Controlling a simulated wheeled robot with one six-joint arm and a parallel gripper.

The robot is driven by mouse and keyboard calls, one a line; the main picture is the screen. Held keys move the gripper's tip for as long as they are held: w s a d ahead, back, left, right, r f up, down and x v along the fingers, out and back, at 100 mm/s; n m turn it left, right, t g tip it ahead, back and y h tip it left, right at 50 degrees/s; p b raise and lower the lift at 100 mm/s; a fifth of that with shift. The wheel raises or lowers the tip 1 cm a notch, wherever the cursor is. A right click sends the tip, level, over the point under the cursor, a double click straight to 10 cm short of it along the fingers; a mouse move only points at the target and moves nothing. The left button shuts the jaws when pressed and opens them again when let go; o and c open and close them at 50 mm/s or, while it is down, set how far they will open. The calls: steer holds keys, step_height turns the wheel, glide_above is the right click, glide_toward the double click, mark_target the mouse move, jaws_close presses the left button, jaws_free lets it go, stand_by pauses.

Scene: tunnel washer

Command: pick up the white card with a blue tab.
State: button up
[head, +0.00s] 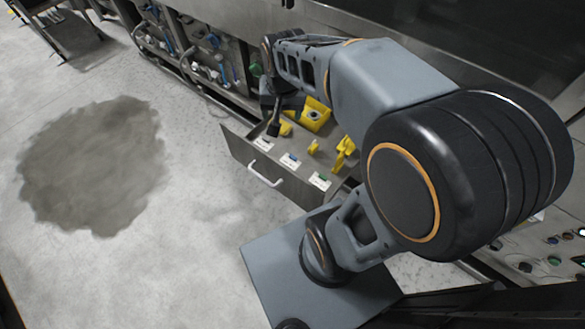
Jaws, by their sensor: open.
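The white card with a blue tab (290,161) lies in an open grey drawer (240,150), near its front wall, in the middle of a row of three white cards. My gripper (271,118) is open over the far left part of the drawer, up and left of this card in the picture and apart from it. One dark finger points down; the other is hard to make out. I see nothing held between the fingers.
A white card with a green tab (319,181) lies to the right, and another white card (263,143) to the left. Yellow parts (315,115) lie behind them. A white handle (265,175) is on the drawer front. A dark wet patch (95,165) marks the open floor.

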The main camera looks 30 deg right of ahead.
steer(key=w+d+f+m+g+b, duration=0.1)
steer(key=w+d+f+m+b, duration=0.15)
steer(key=f+b, duration=0.4)
steer(key=w+d+f+m+b, duration=0.2)
steer(key=w+f+m+b, duration=0.1)
steer(key=f, duration=0.6)
steer(key=w+d+f+m+g+b, duration=0.1)
steer(key=w+d+f+m+b, duration=0.2)
steer(key=f, duration=0.5)
steer(key=b, duration=0.4)
glide_above(293, 157)
step_height(293, 157, down, 8)
steer(key=shift+r, duration=0.15)
steer(key=shift+n, duration=0.25)
steer(key=shift+f+b, duration=1.9)
steer(key=shift+f, duration=1.35)
steer(key=shift+r, duration=0.1)
steer(key=c, duration=1)
